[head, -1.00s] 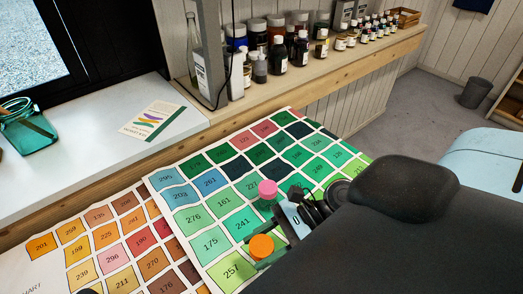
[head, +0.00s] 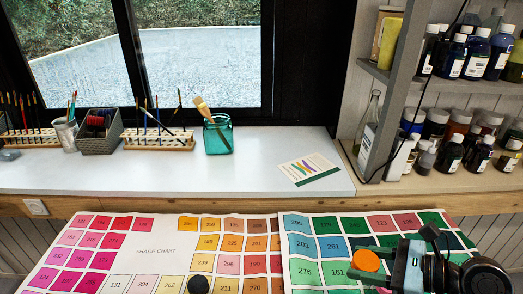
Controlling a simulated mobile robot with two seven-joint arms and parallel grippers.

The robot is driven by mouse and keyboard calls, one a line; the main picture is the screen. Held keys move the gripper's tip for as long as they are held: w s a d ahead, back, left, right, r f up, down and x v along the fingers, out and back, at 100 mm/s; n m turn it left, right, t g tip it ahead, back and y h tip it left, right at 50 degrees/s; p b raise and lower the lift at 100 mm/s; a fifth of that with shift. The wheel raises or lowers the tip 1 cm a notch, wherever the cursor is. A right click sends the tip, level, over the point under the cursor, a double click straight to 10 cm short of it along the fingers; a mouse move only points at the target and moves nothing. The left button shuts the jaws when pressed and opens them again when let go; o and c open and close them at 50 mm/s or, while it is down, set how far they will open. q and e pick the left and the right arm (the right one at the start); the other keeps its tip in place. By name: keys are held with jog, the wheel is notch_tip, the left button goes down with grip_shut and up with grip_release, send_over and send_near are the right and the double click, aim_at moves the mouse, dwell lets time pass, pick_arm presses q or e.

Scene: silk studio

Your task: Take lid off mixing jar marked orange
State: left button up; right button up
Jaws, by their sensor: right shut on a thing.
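The round orange lid (head: 366,260) shows at the lower right, over the colour chart. My right gripper (head: 365,263) is shut on it, with a teal finger on either side. Any jar body under the orange lid is hidden from this angle. My left gripper is not in view.
A shade chart (head: 150,252) covers the table in front, and a dark round thing (head: 200,288) shows at its near edge. The white sill holds brush racks (head: 158,139), a teal glass jar (head: 217,135) and a card (head: 309,169). Bottles (head: 450,150) crowd the right shelves.

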jog(key=shift+w+d+r+t, duration=0.15)
jog(key=shift+w+r, duration=0.1)
jog(key=shift+r, duration=0.25)
jog(key=shift+w+r+t, duration=0.15)
jog(key=shift+w+r, duration=0.05)
jog(key=shift+r, duration=0.3)
jog(key=shift+w+d+r+m, duration=0.1)
jog(key=shift+w+r+m, duration=0.05)
jog(key=shift+m, duration=0.15)
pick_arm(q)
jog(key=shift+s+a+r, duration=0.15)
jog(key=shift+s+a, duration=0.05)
pick_arm(e)
jog(key=shift+h, duration=0.3)
